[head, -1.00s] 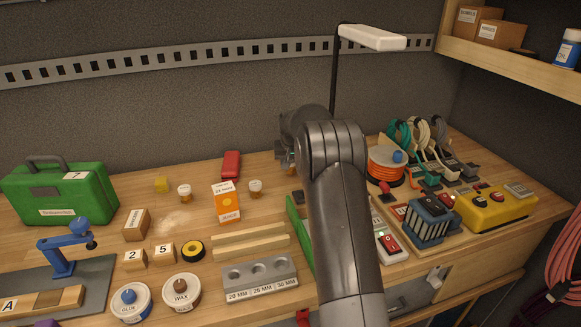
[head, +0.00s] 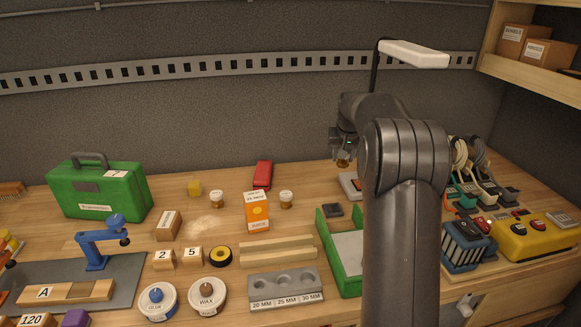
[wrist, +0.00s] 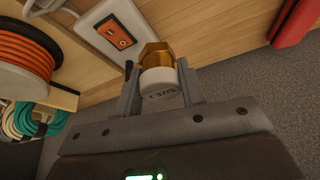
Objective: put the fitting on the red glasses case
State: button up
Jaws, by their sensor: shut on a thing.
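My gripper (head: 343,161) is above the back of the bench, right of the red glasses case. In the wrist view my gripper (wrist: 158,88) is shut on the fitting, a brass hex piece with a white labelled collar (wrist: 160,86). The brass end (wrist: 155,54) points away from the gripper. In the head view only a small brass part (head: 343,163) shows below the jaws. The red glasses case (head: 262,174) lies flat on the bench near the wall. A red object at the upper right of the wrist view (wrist: 293,22) looks like the case.
Two similar small white-and-brass fittings (head: 286,199) stand near the case, with an orange-and-white carton (head: 256,212) in front.

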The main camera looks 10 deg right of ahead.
jog(key=w+a+r, duration=0.2)
jog(key=a, duration=0.5)
jog(key=w+a+r, duration=0.1)
jog(key=a+r, duration=0.1)
jog(key=a, duration=0.5)
send_near(265, 176)
jog(key=shift+w+d+f, duration=0.15)
jog(key=shift+w+d, duration=0.05)
jog(key=shift+w, duration=0.2)
jog(key=shift+w+d+f, duration=0.2)
jog(key=shift+w, duration=0.25)
jog(key=shift+w+a+f, duration=0.15)
jog(key=shift+a+f, duration=0.1)
jog(key=shift+f, duration=1.95)
jog(key=o, duration=1)
jog(key=shift+f, duration=0.1)
